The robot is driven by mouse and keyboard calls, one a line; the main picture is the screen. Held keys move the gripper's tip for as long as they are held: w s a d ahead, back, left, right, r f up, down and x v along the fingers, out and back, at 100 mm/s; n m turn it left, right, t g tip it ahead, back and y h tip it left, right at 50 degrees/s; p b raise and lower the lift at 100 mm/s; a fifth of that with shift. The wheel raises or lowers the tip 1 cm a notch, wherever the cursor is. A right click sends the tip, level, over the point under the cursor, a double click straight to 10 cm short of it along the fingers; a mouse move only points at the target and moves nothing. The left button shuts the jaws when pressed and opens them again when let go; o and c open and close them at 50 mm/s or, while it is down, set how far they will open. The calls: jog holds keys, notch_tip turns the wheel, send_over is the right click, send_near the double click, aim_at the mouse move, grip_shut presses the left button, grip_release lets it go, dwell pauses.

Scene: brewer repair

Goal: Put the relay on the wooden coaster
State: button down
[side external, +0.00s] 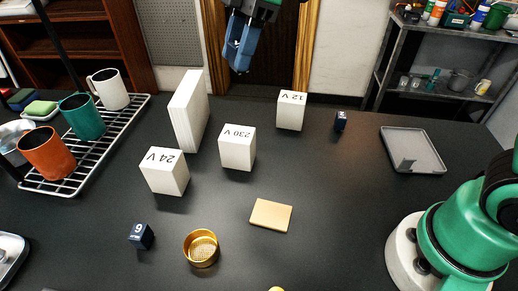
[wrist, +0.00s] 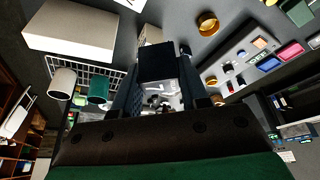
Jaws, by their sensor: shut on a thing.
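My gripper (side external: 240,58) is high over the back of the table in the side external view, its blue fingers pointing down. In the wrist view it is shut on a dark block (wrist: 157,62), which appears to be a relay with a light mark low on its face. The wooden coaster (side external: 271,215) is a flat tan square lying bare on the dark table, well in front of and below my gripper. One dark blue numbered relay (side external: 141,236) sits at the front left. Another small dark relay (side external: 340,121) sits at the back right.
White boxes marked 24 V (side external: 164,171), 230 V (side external: 237,147) and 12 V (side external: 291,110) and a tall white block (side external: 188,111) stand mid-table. A brass cup (side external: 201,249) is left of the coaster. A mug rack (side external: 83,150) is left, a grey tray (side external: 412,140) right.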

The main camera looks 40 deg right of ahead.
jog(key=s+a+n+g, duration=0.2)
jog(key=s+n, duration=0.3)
jog(key=s, duration=0.5)
jog(key=n, duration=0.1)
send_near(268, 220)
jog(key=x, duration=0.6)
jog(key=shift+c, duration=2.3)
grip_release()
jog(key=shift+f, duration=0.1)
